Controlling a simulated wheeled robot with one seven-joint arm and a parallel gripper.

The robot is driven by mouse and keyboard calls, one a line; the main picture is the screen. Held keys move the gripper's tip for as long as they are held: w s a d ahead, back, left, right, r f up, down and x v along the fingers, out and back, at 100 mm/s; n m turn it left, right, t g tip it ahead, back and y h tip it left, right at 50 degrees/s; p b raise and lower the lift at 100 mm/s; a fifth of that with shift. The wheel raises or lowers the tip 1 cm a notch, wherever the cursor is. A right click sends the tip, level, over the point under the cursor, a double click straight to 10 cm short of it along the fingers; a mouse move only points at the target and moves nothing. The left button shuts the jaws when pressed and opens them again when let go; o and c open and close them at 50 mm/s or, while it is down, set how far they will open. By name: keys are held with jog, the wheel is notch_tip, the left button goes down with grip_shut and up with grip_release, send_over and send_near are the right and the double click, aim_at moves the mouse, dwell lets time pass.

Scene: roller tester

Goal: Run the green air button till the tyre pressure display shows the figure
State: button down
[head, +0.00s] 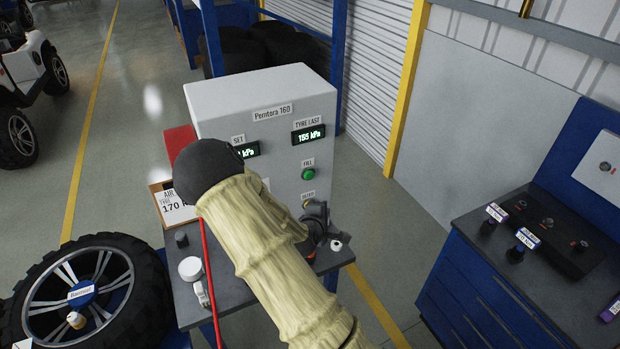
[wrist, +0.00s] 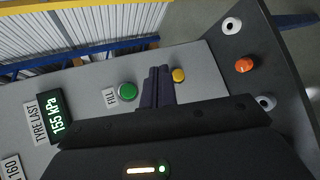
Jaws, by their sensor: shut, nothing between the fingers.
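The grey air machine (head: 262,92) stands on a small dark table. Its TYRE LAST display (head: 308,134) reads 155 kPa, also in the wrist view (wrist: 56,115). The SET display (head: 248,150) is partly hidden by my arm; only "kPa" is clear. The green FILL button (head: 308,174) is uncovered and shows in the wrist view (wrist: 127,91). My gripper (wrist: 158,72) is shut and empty, its tips between the green button and a yellow button (wrist: 179,75); contact cannot be told. A card (head: 172,205) reads "AIR TYRE 170", its unit hidden by my arm.
A wheel with tyre (head: 22,318) lies at lower left. A white round item (head: 190,268) and a red hose (head: 205,260) are at the table's left. An orange knob (wrist: 244,65) is beyond the yellow button. A blue cabinet (head: 480,290) stands right, with clear floor between.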

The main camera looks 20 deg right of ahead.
aim_at(309, 175)
jog(key=shift+w+d+r+n+t+h, duration=0.25)
jog(key=shift+w+n+t+h, duration=0.15)
jog(key=shift+n, duration=0.35)
jog(key=shift+w+d+r+n+t+h, duration=0.3)
jog(key=shift+w+n+t, duration=0.15)
jog(key=shift+n, duration=0.25)
jog(key=shift+w+d+r+n+t+h, duration=0.25)
jog(key=shift+w+n+t, duration=0.2)
jog(key=shift+n, duration=0.3)
jog(key=w, duration=0.8)
jog(key=shift+w+a+b, duration=0.2)
jog(key=shift+w+b, duration=0.15)
jog(key=shift+b, duration=0.05)
jog(key=shift+w, duration=0.1)
jog(key=shift+w, duration=0.3)
jog(key=shift+s+d, duration=0.1)
dwell(0.5)
